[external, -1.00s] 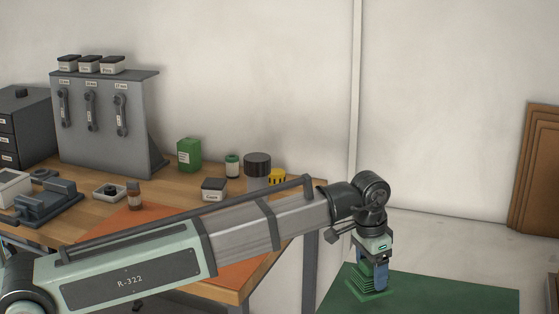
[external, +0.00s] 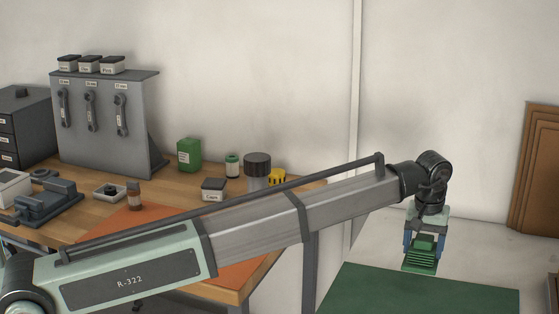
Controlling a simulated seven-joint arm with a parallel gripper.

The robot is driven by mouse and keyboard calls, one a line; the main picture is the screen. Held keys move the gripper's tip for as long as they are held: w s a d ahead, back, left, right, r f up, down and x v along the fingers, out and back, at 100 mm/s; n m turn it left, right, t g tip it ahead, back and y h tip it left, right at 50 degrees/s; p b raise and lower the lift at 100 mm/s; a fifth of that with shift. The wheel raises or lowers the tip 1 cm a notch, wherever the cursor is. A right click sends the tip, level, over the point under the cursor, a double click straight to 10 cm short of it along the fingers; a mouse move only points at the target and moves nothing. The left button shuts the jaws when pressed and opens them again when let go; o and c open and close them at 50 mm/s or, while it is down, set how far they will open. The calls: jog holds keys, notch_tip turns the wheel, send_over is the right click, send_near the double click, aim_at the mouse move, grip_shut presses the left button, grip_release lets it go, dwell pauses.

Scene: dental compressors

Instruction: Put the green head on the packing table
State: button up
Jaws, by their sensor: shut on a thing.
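The green head (external: 421,256) is a ribbed, stepped green block. My gripper (external: 422,248) points down at the right and is shut on it, with a blue finger on each side. The head appears raised above the far part of a green-topped surface (external: 410,295) at the lower right, which may be the packing table. The gap under the head is hard to judge from this one view.
A wooden workbench (external: 85,188) at the left holds a grey tool rack (external: 105,135), a green box (external: 189,154), a dark-lidded jar (external: 257,168) and a yellow item (external: 277,177). Brown panels (external: 538,170) lean at the right wall. The visible green top is bare.

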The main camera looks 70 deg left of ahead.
aim_at(424, 240)
jog(key=shift+f, duration=3.35)
jog(key=shift+f, duration=0.4)
jog(key=o, duration=1.7)
jog(key=r, duration=0.9)
jog(key=s+d+r, duration=0.1)
jog(key=r, duration=0.3)
jog(key=shift+s+d+r, duration=0.1)
jog(key=shift+r, duration=0.2)
